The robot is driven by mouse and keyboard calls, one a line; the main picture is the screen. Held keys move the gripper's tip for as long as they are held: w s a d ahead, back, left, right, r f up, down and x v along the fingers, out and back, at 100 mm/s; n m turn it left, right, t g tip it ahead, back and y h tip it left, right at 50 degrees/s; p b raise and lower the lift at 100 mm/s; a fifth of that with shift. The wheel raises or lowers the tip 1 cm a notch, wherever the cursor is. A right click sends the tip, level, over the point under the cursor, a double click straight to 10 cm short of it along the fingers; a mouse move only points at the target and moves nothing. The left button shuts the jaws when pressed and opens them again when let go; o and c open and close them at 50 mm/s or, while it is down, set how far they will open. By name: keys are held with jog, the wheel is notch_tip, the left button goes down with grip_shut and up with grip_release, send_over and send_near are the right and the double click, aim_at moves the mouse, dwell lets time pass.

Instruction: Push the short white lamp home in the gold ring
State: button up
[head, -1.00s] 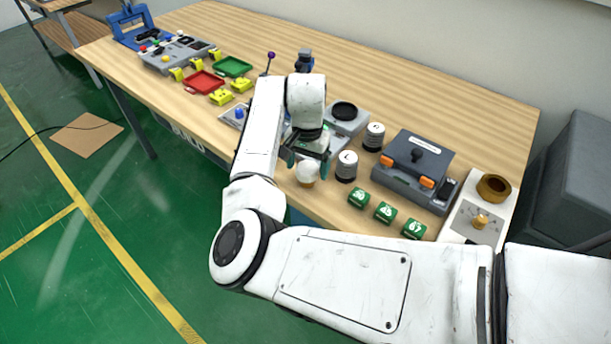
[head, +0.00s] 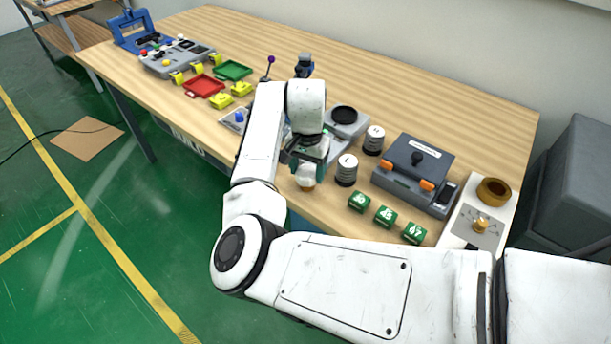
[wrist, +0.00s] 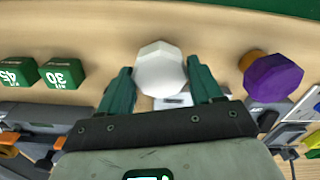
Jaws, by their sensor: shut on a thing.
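The short white lamp (wrist: 160,70) is a faceted white knob standing near the table's front edge. In the wrist view it sits between the two green fingers of my gripper (wrist: 162,80), which is shut on it. In the head view my gripper (head: 307,160) is over the lamp and covers much of it. A bit of gold (head: 307,188) shows just under the lamp, probably the gold ring. In the wrist view the lamp hides what lies beneath it, so I cannot tell how deep it sits.
A purple faceted lamp on a gold base (wrist: 272,77) stands right of my gripper in the wrist view. White-and-black jars (head: 346,170) and several green numbered blocks (head: 386,216) stand to the right in the head view. A grey device (head: 413,172) is beyond them.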

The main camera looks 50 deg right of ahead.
aim_at(307, 171)
jog(key=shift+r, duration=0.1)
jog(key=shift+r+p, duration=2.35)
jog(key=shift+r, duration=0.05)
